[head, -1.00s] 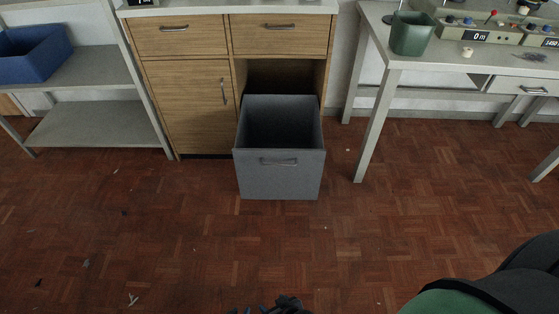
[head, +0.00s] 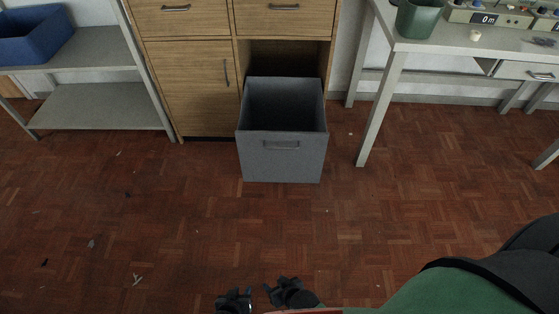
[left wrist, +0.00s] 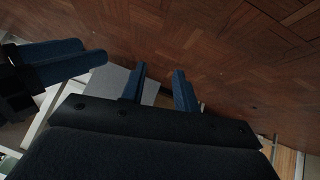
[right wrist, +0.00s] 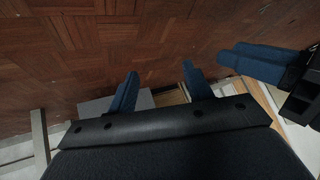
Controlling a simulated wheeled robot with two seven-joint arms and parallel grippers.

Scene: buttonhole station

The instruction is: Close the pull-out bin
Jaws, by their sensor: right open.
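The pull-out bin (head: 281,164) is a grey open-topped box standing out from its bay in the wooden cabinet (head: 188,85). My left gripper (head: 234,300) and right gripper (head: 287,292) are close together at the bottom of the head view, apart from the bin with bare floor between. The left wrist view shows the left fingers (left wrist: 159,75) apart and empty; the right wrist view shows the right fingers (right wrist: 160,72) likewise. A grey patch beyond the right fingers is probably the bin (right wrist: 145,99).
A grey table (head: 470,50) with a green container (head: 418,20) stands right of the cabinet, its leg (head: 381,115) near the bin. A shelf (head: 95,113) with a blue crate (head: 35,35) stands left. Small scraps lie on the otherwise clear parquet floor (head: 180,225).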

